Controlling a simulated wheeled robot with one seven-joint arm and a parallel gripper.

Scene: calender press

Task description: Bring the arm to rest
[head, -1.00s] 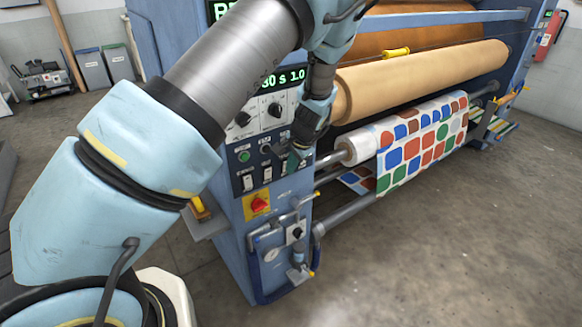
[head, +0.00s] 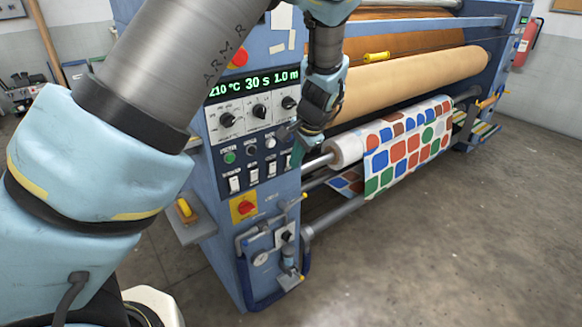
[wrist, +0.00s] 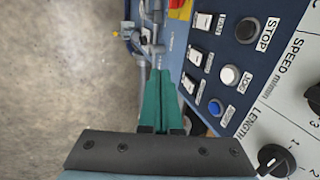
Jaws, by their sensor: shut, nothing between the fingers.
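My gripper (head: 297,156) hangs from my arm in front of the right edge of the press's control panel (head: 247,150). In the wrist view, its two teal fingers (wrist: 160,76) lie together, shut and empty. Beside them are the panel's white rocker switches (wrist: 192,82) and round buttons, with a STOP button (wrist: 246,30) and a JOG button (wrist: 229,75). I cannot tell how wide the gap between fingers and panel is. The lit display (head: 254,84) reads 210 °C, 30 s, 1.0 m.
A roll of patterned cloth (head: 410,146) and a tan felt roller (head: 415,82) run along the press to the right. The floor (head: 430,260) at front right is clear.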

